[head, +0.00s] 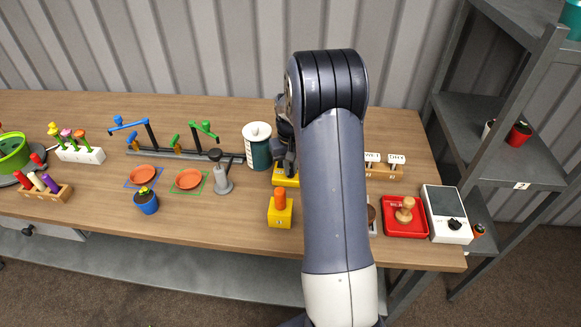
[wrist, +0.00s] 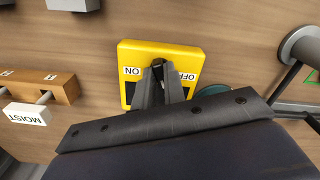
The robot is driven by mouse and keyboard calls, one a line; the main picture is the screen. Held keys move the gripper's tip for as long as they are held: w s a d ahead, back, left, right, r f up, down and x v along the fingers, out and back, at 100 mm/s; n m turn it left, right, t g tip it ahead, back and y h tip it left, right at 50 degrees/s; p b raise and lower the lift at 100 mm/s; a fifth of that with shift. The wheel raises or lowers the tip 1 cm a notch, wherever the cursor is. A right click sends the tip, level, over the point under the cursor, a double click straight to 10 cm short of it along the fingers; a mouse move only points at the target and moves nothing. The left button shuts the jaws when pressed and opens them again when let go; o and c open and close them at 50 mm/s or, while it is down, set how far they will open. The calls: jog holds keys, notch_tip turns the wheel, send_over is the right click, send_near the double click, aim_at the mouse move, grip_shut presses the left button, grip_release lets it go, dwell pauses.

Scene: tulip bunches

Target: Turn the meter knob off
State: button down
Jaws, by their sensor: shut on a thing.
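A yellow box (wrist: 188,52) with ON and OFF labels lies under my gripper in the wrist view. ON is at its left and OFF at its right, both upside down. My gripper (wrist: 158,68) is shut on the knob between the two labels. The fingers hide most of the knob, so I cannot tell exactly where it points. In the head view the yellow box (head: 284,180) shows in part beside my arm, at the back of the table. My gripper (head: 288,165) comes down on it there.
A green and white canister (head: 258,148) stands close left of the yellow box. A yellow block with an orange peg (head: 280,213) is in front. A rack with white tags (head: 384,172) is to the right. A red tray (head: 405,228) and a white device with a black knob (head: 447,205) are farther right.

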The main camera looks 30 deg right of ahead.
aim_at(291, 170)
jog(key=shift+n, duration=0.5)
jog(key=c, duration=1.5)
grip_release()
notch_tip(291, 170, up, 11)
jog(key=shift+f, duration=0.1)
notch_tip(291, 170, down, 11)
jog(key=shift+r, duration=0.1)
